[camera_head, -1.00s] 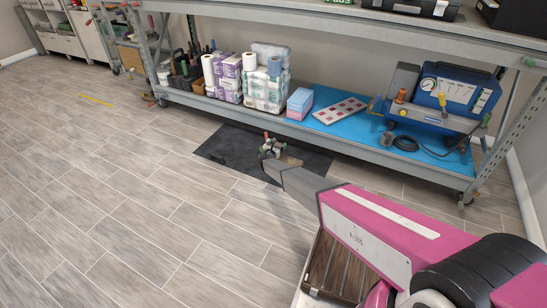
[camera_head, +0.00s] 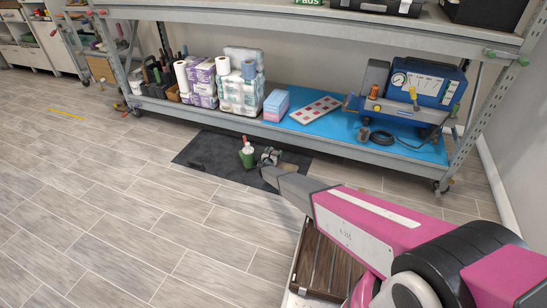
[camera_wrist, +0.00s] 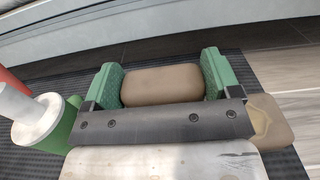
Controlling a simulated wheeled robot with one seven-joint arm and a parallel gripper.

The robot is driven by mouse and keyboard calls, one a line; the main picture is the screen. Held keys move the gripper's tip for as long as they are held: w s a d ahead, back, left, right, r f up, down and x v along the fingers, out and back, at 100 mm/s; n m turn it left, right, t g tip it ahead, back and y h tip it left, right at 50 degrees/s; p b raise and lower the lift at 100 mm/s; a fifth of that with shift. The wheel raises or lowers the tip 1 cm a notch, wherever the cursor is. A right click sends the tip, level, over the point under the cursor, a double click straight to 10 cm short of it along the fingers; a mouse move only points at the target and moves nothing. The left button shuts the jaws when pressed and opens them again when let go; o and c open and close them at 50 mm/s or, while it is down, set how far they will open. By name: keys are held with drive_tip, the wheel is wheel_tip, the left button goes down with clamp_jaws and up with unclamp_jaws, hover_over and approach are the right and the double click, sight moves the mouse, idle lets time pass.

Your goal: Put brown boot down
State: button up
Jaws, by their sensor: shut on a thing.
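My gripper (camera_head: 270,156) is low over the dark floor mat (camera_head: 215,150), in front of the rack. In the wrist view its green-padded fingers (camera_wrist: 160,82) are closed on both sides of the brown boot (camera_wrist: 160,86). A tan part of the boot also shows at the lower right, past the dark gripper bar that hides its middle. In the head view the boot (camera_head: 288,167) is small and partly hidden by my arm. I cannot tell whether it touches the mat.
A green and white item with a red top (camera_head: 247,153) stands on the mat close left of my gripper. A small dark item (camera_head: 197,166) lies at the mat's left. The rack's lower shelf (camera_head: 230,118) is behind. A slatted wooden thing (camera_head: 325,262) is nearer.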

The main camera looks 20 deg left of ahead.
drive_tip(key=shift+f, duration=1.65)
drive_tip(key=o, duration=1.7)
